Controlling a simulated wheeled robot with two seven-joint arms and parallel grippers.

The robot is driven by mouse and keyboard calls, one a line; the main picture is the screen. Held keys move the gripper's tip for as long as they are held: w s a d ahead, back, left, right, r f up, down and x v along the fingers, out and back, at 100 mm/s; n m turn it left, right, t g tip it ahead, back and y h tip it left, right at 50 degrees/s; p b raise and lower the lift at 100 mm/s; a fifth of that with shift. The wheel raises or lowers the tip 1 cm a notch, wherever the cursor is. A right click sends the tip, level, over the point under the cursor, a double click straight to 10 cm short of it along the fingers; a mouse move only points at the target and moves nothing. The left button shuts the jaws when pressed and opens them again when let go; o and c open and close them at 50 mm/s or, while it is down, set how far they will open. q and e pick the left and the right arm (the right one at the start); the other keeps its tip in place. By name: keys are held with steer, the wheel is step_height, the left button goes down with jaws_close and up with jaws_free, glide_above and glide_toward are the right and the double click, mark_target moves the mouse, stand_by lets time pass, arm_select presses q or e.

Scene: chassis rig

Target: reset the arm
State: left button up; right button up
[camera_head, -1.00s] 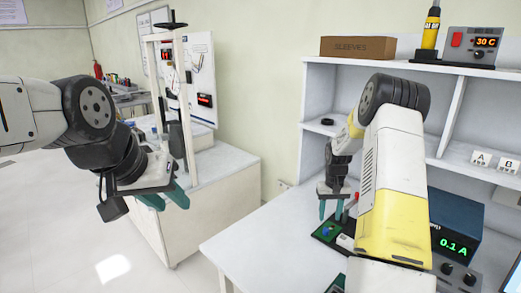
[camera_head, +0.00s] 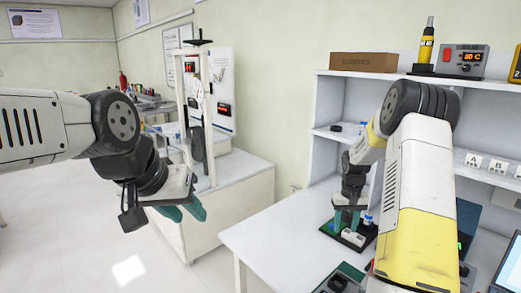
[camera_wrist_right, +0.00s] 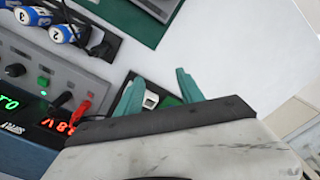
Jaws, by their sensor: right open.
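My left arm comes in from the left in the head view. Its gripper (camera_head: 185,209) hangs in the air in front of the white side bench, with teal fingers and nothing visible in them; their gap is unclear. My right arm, white and yellow, reaches over the right workbench. Its gripper (camera_head: 346,219) points down, low over a small green board (camera_head: 336,234). In the right wrist view the right gripper's teal fingers (camera_wrist_right: 158,92) stand apart, with a small white block (camera_wrist_right: 151,99) visible beyond the gap. I cannot tell whether they touch anything.
The white workbench (camera_head: 265,236) has a shelf unit (camera_head: 325,100) behind it with a brown box (camera_head: 363,62) on top. In the wrist view, a powered device (camera_wrist_right: 40,80) with a red lead and blue-white cylinders (camera_wrist_right: 62,33) lie left. A stand (camera_head: 208,130) is on the side bench.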

steer(key=s+a+r+t, duration=0.1)
steer(key=s+a+r, duration=0.25)
steer(key=r, duration=0.35)
steer(key=s+a+r+t, duration=0.1)
steer(key=s+a+r, duration=0.1)
steer(key=s+r, duration=0.35)
steer(key=s+a+r+t, duration=0.1)
steer(key=s+a+r, duration=0.15)
steer(key=r, duration=0.65)
steer(key=s+a+r+t+y, duration=0.1)
steer(key=s+a, duration=0.3)
steer(key=s, duration=0.5)
steer(key=s+a+r+n+t+y, duration=0.1)
steer(key=s+a+r, duration=0.2)
steer(key=s, duration=0.6)
steer(key=shift+s+a+r+t, duration=0.2)
steer(key=shift+a+r+t, duration=0.2)
steer(key=shift+r, duration=0.3)
steer(key=shift+d, duration=0.1)
